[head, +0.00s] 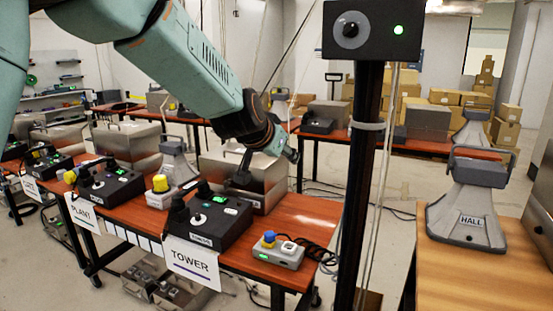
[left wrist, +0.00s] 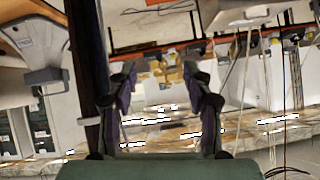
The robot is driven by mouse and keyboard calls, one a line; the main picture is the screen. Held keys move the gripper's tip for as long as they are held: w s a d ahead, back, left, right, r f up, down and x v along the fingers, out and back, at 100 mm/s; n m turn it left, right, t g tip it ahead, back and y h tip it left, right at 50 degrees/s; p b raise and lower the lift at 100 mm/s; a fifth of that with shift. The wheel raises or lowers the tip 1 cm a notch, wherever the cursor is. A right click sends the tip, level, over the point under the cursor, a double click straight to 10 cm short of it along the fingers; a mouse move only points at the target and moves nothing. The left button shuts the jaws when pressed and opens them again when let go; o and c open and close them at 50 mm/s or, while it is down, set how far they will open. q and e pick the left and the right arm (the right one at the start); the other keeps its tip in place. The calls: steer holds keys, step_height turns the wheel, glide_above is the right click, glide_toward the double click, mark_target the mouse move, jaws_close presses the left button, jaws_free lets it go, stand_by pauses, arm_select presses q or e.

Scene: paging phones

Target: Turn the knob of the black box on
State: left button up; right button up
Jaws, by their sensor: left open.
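A black box (head: 207,221) with knobs and a green light stands on the table marked TOWER, with a white label on its front. Another black box (head: 109,185) with knobs and a green light stands farther left on the PLANT table. A third black box (head: 372,30), with a round dark knob and a lit green light, is on top of a black post. My left gripper (head: 268,168) is open and empty above the TOWER table, behind and right of its black box, apart from it. Its spread fingers show in the left wrist view (left wrist: 160,74). My right gripper is not in view.
The black post (head: 361,180) rises in front of the TOWER table's right end. A grey box with a blue-yellow button (head: 278,251) sits near the table edge. A grey HALL phone stand (head: 467,205) stands on the right table (head: 450,275).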

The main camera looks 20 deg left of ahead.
arm_select(q)
steer(key=s+f+n+g+b, duration=0.15)
steer(key=s+f, duration=0.45)
steer(key=f, duration=0.6)
steer(key=s+f+n+g+b, duration=0.1)
steer(key=s+f+b, duration=0.35)
steer(key=f, duration=0.75)
steer(key=s+f+n+g, duration=0.1)
steer(key=s+f+g, duration=0.1)
steer(key=s+f, duration=0.75)
steer(key=s+d+f+g+b, duration=0.1)
steer(key=s+f+g+b, duration=0.5)
steer(key=s+f, duration=1.6)
steer(key=s+m, duration=0.1)
steer(key=s, duration=0.3)
steer(key=shift+s+d+f+b, duration=0.2)
steer(key=shift+d+f+b, duration=0.05)
steer(key=shift+d+b, duration=0.1)
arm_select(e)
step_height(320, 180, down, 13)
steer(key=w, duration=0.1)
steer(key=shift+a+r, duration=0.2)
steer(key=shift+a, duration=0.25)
